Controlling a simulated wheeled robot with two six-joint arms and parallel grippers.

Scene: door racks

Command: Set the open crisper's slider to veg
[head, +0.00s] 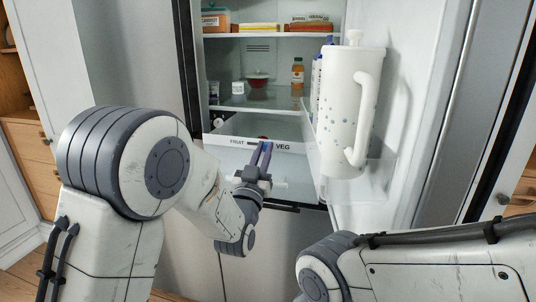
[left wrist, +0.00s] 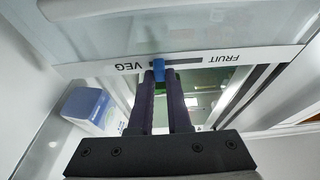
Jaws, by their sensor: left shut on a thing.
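The open crisper drawer (head: 220,140) sticks out low in the fridge, with FRUIT at the left and VEG at the right of its front strip. Its blue slider (left wrist: 158,69) sits at the VEG end of the dark slot in the left wrist view, where the lettering appears upside down. My left gripper (head: 264,149) is at the strip, close beside the VEG label. Its two dark fingers are shut on the slider, which shows between their tips in the left wrist view. The slider is mostly hidden by the fingers in the head view. My right gripper is out of view.
A large white pitcher (head: 347,105) stands in the door rack to the right of the drawer. A blue and white carton (left wrist: 92,108) shows in the left wrist view.

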